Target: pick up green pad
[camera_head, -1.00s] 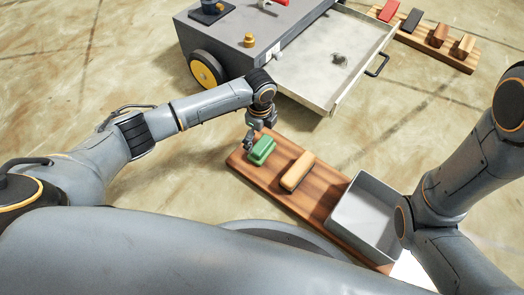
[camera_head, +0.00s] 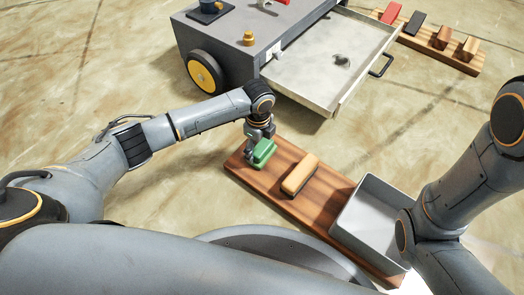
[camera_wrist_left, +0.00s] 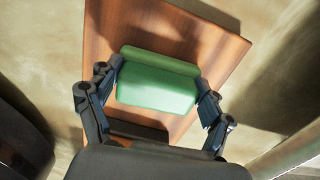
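The green pad (camera_head: 264,152) is at the left end of a brown wooden board (camera_head: 325,198). My left gripper (camera_head: 261,139) is over it, coming from behind and above. In the left wrist view the green pad (camera_wrist_left: 155,85) sits between the two fingers (camera_wrist_left: 158,92), which appear to touch its two short sides. A dark shadow lies on the board beside the pad; it looks slightly above the board, but the gap is hard to judge. My right arm shows at the right; its gripper is out of view.
A tan block (camera_head: 300,174) lies on the same board, right of the pad. A grey open bin (camera_head: 368,222) stands at the board's right end. A grey wheeled cart (camera_head: 240,50) with an open drawer (camera_head: 325,65) is behind. Another board (camera_head: 460,62) with several blocks lies back right.

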